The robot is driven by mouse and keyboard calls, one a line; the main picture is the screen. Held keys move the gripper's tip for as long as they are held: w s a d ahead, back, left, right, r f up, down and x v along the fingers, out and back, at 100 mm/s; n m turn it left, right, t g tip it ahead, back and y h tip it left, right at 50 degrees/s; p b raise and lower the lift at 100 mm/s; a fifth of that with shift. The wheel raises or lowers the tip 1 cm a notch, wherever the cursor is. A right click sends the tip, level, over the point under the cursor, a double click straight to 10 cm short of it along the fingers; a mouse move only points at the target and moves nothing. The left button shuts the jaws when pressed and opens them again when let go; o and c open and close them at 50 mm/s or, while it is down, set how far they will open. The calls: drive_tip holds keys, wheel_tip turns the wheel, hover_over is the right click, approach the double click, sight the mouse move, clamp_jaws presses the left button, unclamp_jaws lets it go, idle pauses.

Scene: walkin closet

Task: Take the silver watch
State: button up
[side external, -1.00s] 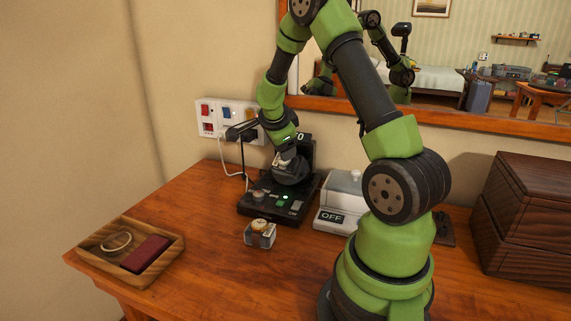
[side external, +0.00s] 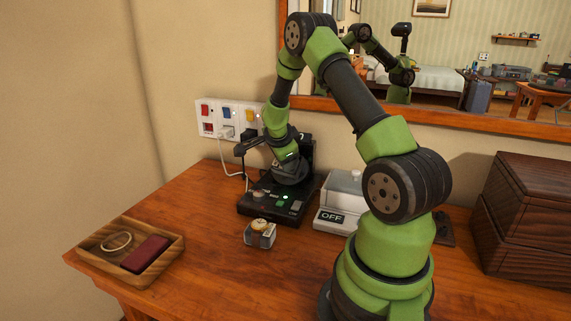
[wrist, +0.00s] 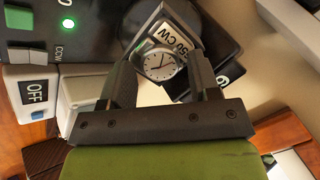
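In the wrist view a watch (wrist: 160,64) with a silver case and white dial sits in the tilted holder (wrist: 184,22) of a black watch winder, beside a label reading "650 CW". My gripper (wrist: 160,72) is open, with one dark finger on each side of the watch; gaps show between fingers and watch. In the side view my gripper (side external: 285,168) points down at the black winder (side external: 262,200), which has a lit green light. There my gripper hides the silver watch. Another watch with a golden top (side external: 259,224) sits on a small grey cushion in front of the winder.
A white device (side external: 343,190) marked "OFF" stands right of the winder. A wooden tray (side external: 172,262) with a bracelet and dark red item lies left. A wall socket panel (side external: 212,118) with cables is behind. Dark wooden boxes (side external: 525,225) stand far right. The front tabletop is clear.

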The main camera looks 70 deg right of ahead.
drive_tip(key=c, duration=0.6)
drive_tip(key=shift+c, duration=0.2)
drive_tip(key=shift+a+r, duration=0.1)
drive_tip(key=shift+r, duration=0.05)
drive_tip(key=shift+w+a+v, duration=0.1)
drive_tip(key=shift+w+v, duration=0.05)
drive_tip(key=shift+v, duration=1.2)
drive_tip(key=shift+w+a+v, duration=0.1)
drive_tip(key=shift+a+v, duration=0.05)
drive_tip(key=shift+v, duration=1.2)
drive_tip(key=shift+a, duration=0.1)
